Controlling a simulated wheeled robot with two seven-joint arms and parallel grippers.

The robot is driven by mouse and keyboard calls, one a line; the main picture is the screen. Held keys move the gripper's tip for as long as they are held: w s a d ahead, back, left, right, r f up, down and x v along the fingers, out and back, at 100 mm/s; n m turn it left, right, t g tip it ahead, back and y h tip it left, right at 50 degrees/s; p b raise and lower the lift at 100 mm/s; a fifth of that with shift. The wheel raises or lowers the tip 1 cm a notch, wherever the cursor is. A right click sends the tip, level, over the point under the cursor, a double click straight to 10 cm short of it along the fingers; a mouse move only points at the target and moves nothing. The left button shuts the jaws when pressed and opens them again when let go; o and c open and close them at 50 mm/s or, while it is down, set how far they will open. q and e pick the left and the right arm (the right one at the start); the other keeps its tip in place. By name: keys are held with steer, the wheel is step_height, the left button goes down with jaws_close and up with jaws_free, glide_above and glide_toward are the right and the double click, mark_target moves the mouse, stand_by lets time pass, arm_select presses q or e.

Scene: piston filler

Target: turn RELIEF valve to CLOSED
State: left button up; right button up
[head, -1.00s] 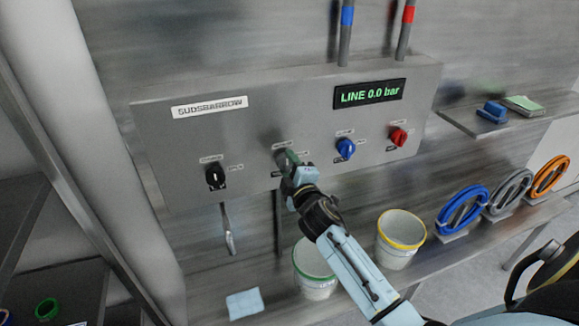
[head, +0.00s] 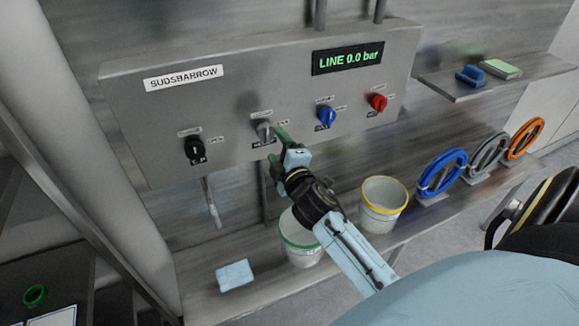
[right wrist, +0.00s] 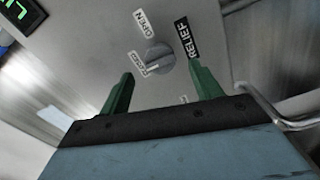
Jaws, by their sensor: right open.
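The RELIEF valve is a grey round knob (head: 264,131) on the steel panel, second from the left. In the right wrist view, the knob (right wrist: 158,57) has a black RELIEF label on its right, an OPEN label above and a small third label at its left, which seems to read CLOSED. Its pale pointer mark faces that left label. My right gripper (head: 281,136) is just right of the knob in the head view. Its green fingers (right wrist: 161,88) are spread, empty and apart from the knob, below it in the wrist view. My left gripper is not in view.
The panel (head: 228,110) also carries a black knob (head: 195,150), a blue knob (head: 327,117) and a red knob (head: 378,103). The display (head: 347,59) reads LINE 0.0 bar. Below stand a green-rimmed bucket (head: 300,243) and a yellow-rimmed bucket (head: 383,207).

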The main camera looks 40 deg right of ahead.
steer(key=b+v, duration=0.1)
steer(key=v, duration=0.7)
